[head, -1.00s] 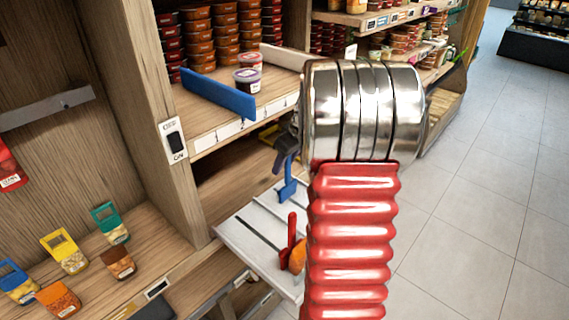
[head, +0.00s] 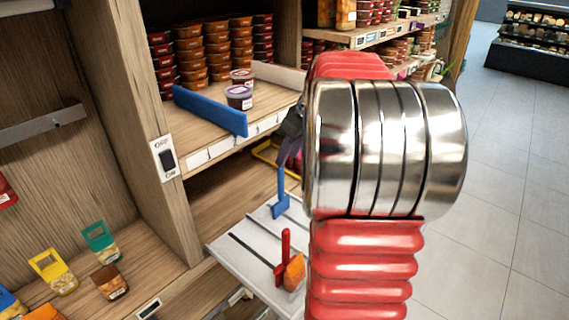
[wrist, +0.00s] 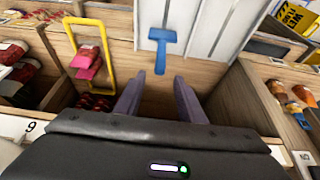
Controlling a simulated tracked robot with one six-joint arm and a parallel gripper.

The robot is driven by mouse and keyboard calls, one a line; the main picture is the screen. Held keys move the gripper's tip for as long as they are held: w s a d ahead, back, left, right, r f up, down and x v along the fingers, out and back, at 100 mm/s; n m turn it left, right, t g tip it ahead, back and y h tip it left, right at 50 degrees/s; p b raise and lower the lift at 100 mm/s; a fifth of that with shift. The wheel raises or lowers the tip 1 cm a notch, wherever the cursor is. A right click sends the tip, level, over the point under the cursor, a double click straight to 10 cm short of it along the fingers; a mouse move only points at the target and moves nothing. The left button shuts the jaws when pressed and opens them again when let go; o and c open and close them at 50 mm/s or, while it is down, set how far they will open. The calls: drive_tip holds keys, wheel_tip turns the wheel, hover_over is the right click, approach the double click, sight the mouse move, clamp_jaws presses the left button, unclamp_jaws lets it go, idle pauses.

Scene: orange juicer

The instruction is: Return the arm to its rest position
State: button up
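My red and silver arm fills the middle right of the head view and hides part of the shelving behind it. My gripper (wrist: 160,98) shows in the wrist view with its two purple-grey fingers apart and nothing between them. In the head view only a dark part of the gripper (head: 290,135) shows, left of the silver joint and beside the shelf's end. In the wrist view a blue T-shaped handle (wrist: 161,48) lies beyond the fingertips, apart from them.
The grey slotted panel (head: 225,252) carries the blue handle (head: 281,200) and a red handle (head: 284,262) next to an orange piece. A blue divider (head: 210,110) and stacked tubs (head: 200,50) are on the shelf. A yellow frame (wrist: 103,50) stands left of the fingers. Open floor (head: 500,200) lies right.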

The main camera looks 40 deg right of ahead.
drive_tip(key=shift+s+r, duration=0.25)
drive_tip(key=shift+r, duration=0.35)
drive_tip(key=shift+m, duration=0.3)
drive_tip(key=s+a+f, duration=0.1)
drive_tip(key=s+a, duration=0.4)
drive_tip(key=a, duration=0.6)
drive_tip(key=s+a, duration=0.5)
drive_tip(key=a, duration=0.7)
drive_tip(key=s+a+f+t, duration=0.1)
drive_tip(key=s+a, duration=0.4)
drive_tip(key=a, duration=0.6)
drive_tip(key=shift+s+a+f+m, duration=0.3)
drive_tip(key=shift+s+a+f, duration=0.05)
drive_tip(key=shift+a, duration=0.05)
